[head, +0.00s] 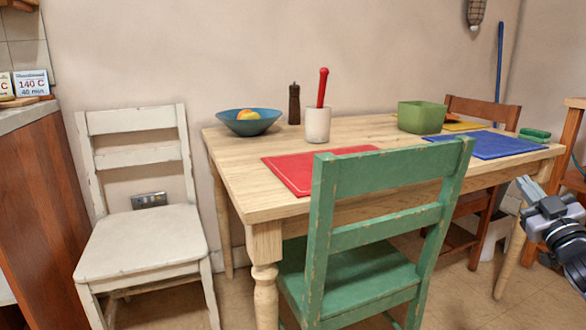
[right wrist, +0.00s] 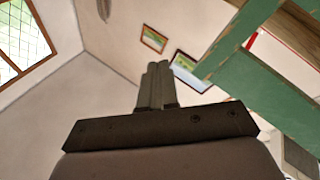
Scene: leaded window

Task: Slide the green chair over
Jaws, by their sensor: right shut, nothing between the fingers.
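The green chair (head: 390,172), worn wood, stands at the near side of the wooden table (head: 225,160), its back toward me and its seat partly under the tabletop. My right gripper (head: 526,186) is at the right edge of the head view, to the right of the chair and apart from it. In the right wrist view its two fingers (right wrist: 156,86) are together with nothing between them. Part of the green chair (right wrist: 250,108) shows at the right of that view, beyond the fingers. My left gripper is not in view.
A white chair (head: 142,240) stands left of the table. A brown chair (head: 482,110) stands at the table's far right. On the table are a blue bowl (head: 248,122), a white cup (head: 317,125), a green box (head: 421,117) and placemats. Bare floor shows at the lower right.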

